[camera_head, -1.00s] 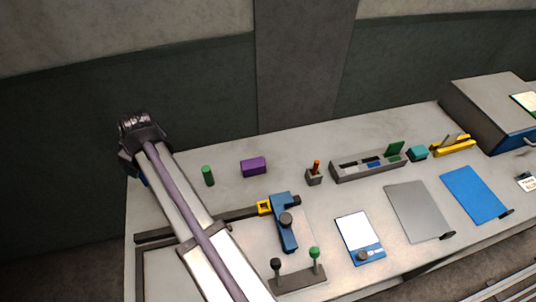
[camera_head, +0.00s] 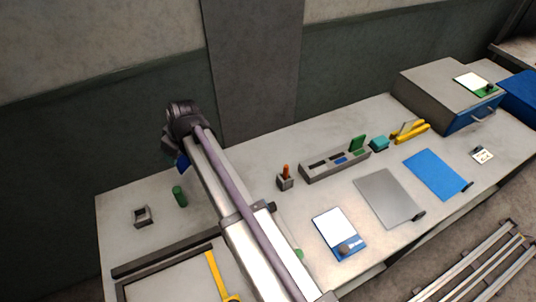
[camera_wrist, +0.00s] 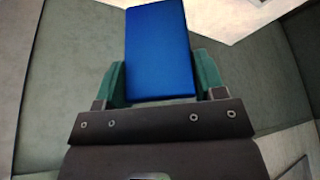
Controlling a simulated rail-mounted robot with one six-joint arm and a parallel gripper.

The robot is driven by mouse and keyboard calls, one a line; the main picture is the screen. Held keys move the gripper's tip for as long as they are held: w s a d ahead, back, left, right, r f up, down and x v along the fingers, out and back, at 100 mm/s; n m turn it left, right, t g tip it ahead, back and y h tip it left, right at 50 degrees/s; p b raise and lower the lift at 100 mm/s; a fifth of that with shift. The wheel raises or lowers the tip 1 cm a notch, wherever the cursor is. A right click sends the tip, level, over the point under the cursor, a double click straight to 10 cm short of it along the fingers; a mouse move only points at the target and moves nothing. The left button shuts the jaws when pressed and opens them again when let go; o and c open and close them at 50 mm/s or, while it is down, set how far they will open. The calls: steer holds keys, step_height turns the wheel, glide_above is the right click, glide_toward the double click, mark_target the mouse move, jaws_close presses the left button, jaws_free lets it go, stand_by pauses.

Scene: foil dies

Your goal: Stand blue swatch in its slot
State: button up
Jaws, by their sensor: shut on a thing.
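The blue swatch (camera_wrist: 158,50) is a flat blue rectangle. It is held between the two green fingers of my gripper (camera_wrist: 161,84) in the wrist view. In the head view a little of the blue swatch (camera_head: 183,162) shows under the dark wrist, raised above the table's back edge. The grey slotted rack (camera_head: 318,174) stands to the right of my gripper, well apart from it. It has dark slots, a blue-marked slot (camera_head: 341,160) and a green swatch (camera_head: 357,143) standing upright at its right end.
A green cylinder (camera_head: 180,196) and a small grey square holder (camera_head: 142,216) stand left of my arm. A small pot with an orange-handled tool (camera_head: 286,177) stands just left of the rack. A teal block (camera_head: 379,145) and yellow tool (camera_head: 411,131) lie to its right.

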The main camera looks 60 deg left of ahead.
steer(key=w+d+m+t, duration=0.1)
steer(key=w+d+m, duration=0.15)
steer(key=w, duration=1.05)
steer(key=w+d+m, duration=0.1)
steer(key=w+d, duration=0.2)
steer(key=w, duration=1)
steer(key=w+d+m+t, duration=0.1)
steer(key=w+d+m, duration=0.1)
steer(key=w+d, duration=0.65)
steer(key=w+d+m+t, duration=0.15)
steer(key=w+d, duration=0.35)
steer(key=w, duration=0.7)
steer(key=shift+g, duration=0.35)
steer(key=f+b, duration=1)
steer(key=shift+w, duration=0.2)
steer(key=shift+r+y, duration=0.3)
steer(key=shift+c, duration=0.4)
steer(key=shift+f, duration=0.3)
steer(key=o, duration=0.7)
steer(key=shift+r, duration=0.1)
steer(key=shift+o, duration=0.2)
